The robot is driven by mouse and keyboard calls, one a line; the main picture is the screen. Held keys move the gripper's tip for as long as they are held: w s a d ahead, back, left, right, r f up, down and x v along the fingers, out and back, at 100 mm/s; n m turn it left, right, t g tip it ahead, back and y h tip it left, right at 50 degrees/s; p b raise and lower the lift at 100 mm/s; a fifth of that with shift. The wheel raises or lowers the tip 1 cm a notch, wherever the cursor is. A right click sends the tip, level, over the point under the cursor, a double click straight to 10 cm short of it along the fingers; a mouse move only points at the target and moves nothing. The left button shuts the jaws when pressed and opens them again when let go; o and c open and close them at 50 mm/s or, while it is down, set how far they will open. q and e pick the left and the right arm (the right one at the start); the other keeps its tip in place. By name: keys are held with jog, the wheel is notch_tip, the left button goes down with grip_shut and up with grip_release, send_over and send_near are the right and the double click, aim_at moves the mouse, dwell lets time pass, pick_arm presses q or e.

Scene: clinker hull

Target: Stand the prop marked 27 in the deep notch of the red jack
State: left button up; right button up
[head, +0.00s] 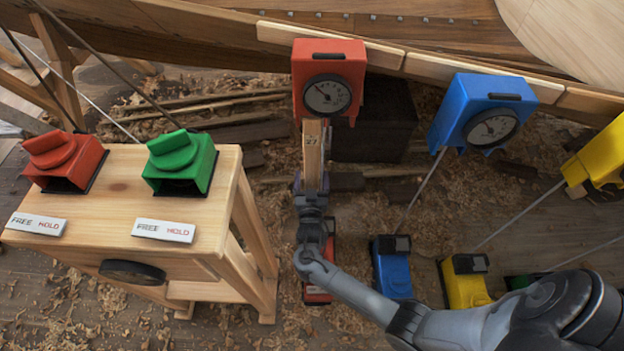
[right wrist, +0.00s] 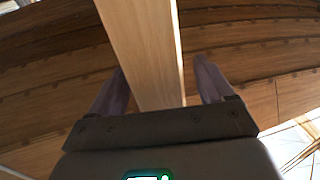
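The wooden prop marked 27 (head: 313,155) stands roughly upright just below the head of the red jack (head: 343,55), which has a dial on its face. The jack's underside hides whether the prop's top touches it or which notch it meets. A red foot (head: 317,292) shows on the floor below, partly behind my right arm. My right gripper (head: 312,186) has its fingers on either side of the prop's lower part. In the right wrist view the prop (right wrist: 147,50) runs between the fingers, with a visible gap at the right one. My left gripper is not in view.
A wooden bench (head: 115,205) at left carries a red switch (head: 65,155) and a green switch (head: 180,160) with FREE/HOLD plates. A blue jack (head: 480,110) and a yellow jack (head: 600,160) stand to the right. A dark block (head: 375,125) sits behind. The planked hull (head: 160,30) spans the back.

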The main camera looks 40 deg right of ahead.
jog(key=shift+f, duration=0.15)
jog(key=shift+s+a, duration=0.3)
jog(key=p+v, duration=0.4)
jog(key=v, duration=0.6)
jog(key=shift+s+a+p, duration=0.1)
jog(key=shift+a+p, duration=0.05)
jog(key=shift+p, duration=0.15)
